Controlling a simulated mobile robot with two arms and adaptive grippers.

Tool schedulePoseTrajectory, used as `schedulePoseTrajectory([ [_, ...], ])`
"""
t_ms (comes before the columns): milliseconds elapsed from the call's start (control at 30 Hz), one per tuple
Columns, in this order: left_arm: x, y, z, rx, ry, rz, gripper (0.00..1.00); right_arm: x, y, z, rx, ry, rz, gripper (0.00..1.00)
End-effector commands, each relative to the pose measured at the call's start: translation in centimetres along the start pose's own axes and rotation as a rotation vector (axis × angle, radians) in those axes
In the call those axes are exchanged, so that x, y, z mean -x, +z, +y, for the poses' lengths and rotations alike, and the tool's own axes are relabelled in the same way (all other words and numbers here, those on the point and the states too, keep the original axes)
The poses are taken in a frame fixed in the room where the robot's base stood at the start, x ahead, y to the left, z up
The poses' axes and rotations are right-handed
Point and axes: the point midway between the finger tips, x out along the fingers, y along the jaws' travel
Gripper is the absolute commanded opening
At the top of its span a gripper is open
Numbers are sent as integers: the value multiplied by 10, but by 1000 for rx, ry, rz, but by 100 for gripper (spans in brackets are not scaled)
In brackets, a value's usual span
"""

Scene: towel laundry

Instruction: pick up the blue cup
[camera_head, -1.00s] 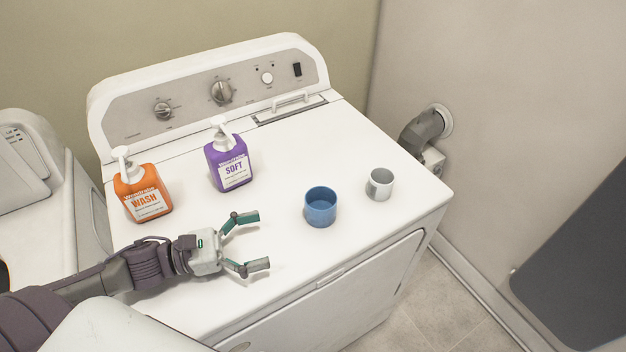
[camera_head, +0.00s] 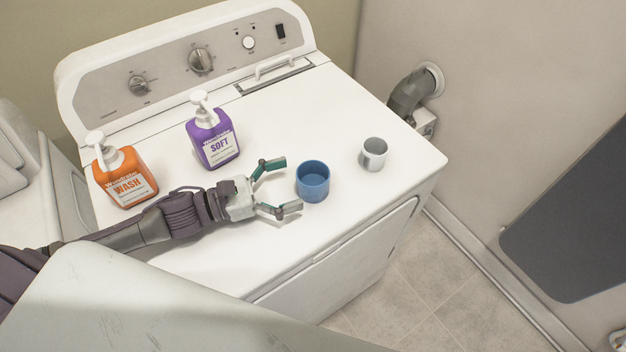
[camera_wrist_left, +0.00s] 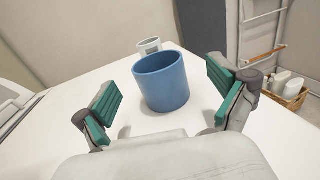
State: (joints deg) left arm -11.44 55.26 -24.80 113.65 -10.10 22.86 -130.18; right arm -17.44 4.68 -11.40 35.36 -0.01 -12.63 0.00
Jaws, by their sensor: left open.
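The blue cup (camera_head: 313,183) stands upright on the white machine top (camera_head: 300,112), right of my left gripper. My left gripper (camera_head: 284,187) is open and empty, its fingertips just short of the cup. In the left wrist view the blue cup (camera_wrist_left: 162,82) is ahead, in line with the gap between the teal finger pads of my left gripper (camera_wrist_left: 165,92). Nothing is held. My right gripper is not in view.
A grey-white cup (camera_head: 374,155) stands behind and right of the blue cup. An orange WASH bottle (camera_head: 126,177) and a purple SOFT bottle (camera_head: 213,142) stand to the left. The front edge of the machine is near the blue cup.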

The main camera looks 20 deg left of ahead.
Motion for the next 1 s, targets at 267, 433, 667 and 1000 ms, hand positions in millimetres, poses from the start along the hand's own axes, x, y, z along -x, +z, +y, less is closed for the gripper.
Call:
schedulePoseTrajectory([
  [267, -21, 5, 3, -2, -1, -2, 96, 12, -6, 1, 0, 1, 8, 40],
  [433, -45, 5, 6, 0, 0, -3, 96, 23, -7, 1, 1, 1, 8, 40],
  [667, -56, 1, 5, 0, -1, 1, 96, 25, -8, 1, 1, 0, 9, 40],
  [1000, -55, 1, 5, 0, -1, 1, 63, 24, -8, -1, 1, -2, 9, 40],
])
